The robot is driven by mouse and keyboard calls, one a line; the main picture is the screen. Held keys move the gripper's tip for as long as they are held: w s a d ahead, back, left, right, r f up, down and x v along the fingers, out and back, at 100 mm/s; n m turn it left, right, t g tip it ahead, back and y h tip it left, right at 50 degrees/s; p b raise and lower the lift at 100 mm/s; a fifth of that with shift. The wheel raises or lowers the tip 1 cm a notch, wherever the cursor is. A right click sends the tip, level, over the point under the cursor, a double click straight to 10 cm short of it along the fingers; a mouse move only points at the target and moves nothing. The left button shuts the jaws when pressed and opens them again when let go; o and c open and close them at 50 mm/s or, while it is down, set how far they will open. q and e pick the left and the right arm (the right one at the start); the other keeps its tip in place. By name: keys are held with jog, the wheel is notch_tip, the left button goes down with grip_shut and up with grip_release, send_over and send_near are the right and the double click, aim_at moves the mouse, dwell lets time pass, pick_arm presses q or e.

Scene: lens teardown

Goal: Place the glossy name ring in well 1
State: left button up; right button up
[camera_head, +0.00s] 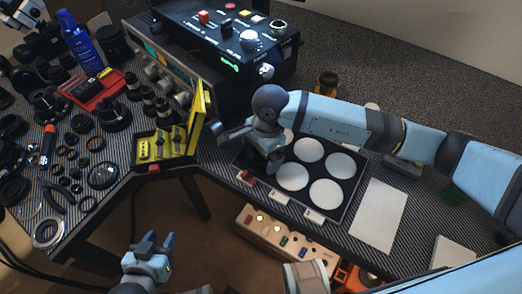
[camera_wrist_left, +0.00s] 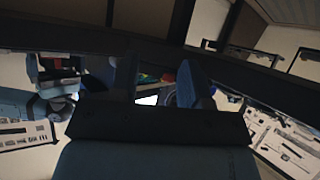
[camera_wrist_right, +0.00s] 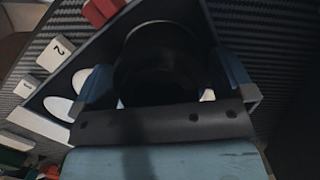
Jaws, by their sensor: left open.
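My right gripper (camera_head: 256,148) is over the left end of the dark tray with round white wells (camera_head: 356,192). In the right wrist view a wide dark ring (camera_wrist_right: 160,65) sits between the fingers, which meet its two sides. It looks like the name ring, but shadow hides its gloss and any lettering. The labels 1 (camera_wrist_right: 26,87) and 2 (camera_wrist_right: 60,49) stand along the tray edge. The ring is hard to make out in the head view. My left gripper (camera_head: 152,244) is open and empty, low in front of the bench and away from the tray.
A yellow case (camera_head: 165,146) with a raised lid stands left of the tray. A black control box (camera_head: 235,35) is behind. Many lens parts crowd the left bench. A white sheet (camera_head: 378,215) lies right of the tray. A cream box with coloured buttons (camera_head: 283,241) is in front.

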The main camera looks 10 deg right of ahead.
notch_tip(320, 180, up, 12)
jog(key=d+p, duration=0.1)
jog(key=shift+w+d+r, duration=0.15)
jog(key=shift+w+d, duration=0.15)
jog(key=shift+w, duration=0.05)
dwell(0.6)
